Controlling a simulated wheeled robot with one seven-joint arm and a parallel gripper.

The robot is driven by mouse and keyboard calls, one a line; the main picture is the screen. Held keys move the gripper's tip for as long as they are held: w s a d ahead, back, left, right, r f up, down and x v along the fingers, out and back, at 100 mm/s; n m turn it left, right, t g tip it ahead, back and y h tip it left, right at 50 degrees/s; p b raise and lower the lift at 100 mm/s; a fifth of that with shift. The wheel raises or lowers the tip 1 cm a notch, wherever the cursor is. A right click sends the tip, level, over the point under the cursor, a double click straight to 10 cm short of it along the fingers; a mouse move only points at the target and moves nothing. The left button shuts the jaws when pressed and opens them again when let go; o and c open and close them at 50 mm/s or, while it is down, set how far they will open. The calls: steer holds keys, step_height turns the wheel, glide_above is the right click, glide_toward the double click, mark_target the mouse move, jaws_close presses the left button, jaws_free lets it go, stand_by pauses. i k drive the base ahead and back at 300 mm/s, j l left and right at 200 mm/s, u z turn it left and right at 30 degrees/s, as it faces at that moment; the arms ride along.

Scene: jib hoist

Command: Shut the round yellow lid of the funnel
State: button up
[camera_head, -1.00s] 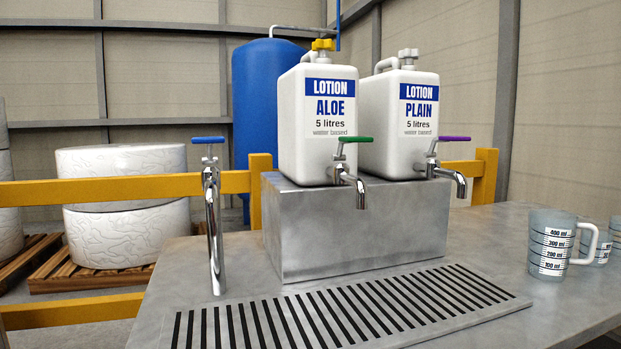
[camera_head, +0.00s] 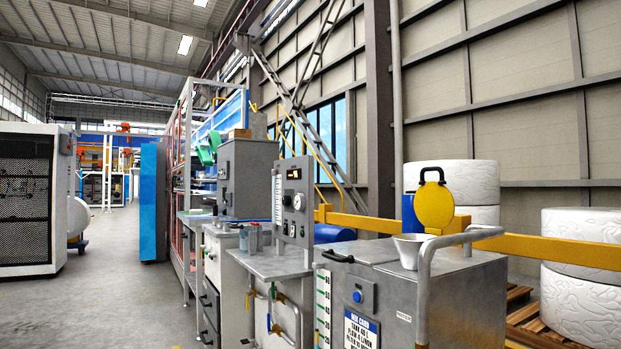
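The round yellow lid (camera_head: 435,204) stands upright, raised open, with a black handle (camera_head: 432,175) at its top edge. It is just behind and above the pale funnel (camera_head: 411,247), whose mouth is uncovered. The funnel sits on top of a grey metal cabinet (camera_head: 470,284) at the right. A bent grey tube rail rises in front of the cabinet and hides part of its top. My gripper is not in view.
A control panel (camera_head: 293,201) with a gauge stands left of the cabinet on a metal bench. A yellow rail (camera_head: 560,250) and white rolls (camera_head: 580,290) are behind to the right. Open concrete floor (camera_head: 110,300) lies to the left.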

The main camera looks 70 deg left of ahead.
mark_target(433, 204)
steer(key=u, duration=1.95)
steer(key=z, duration=0.25)
steer(key=i+j+z, duration=0.25)
steer(key=j+z, duration=0.3)
steer(key=i+j+z, duration=0.25)
steer(key=k, duration=0.1)
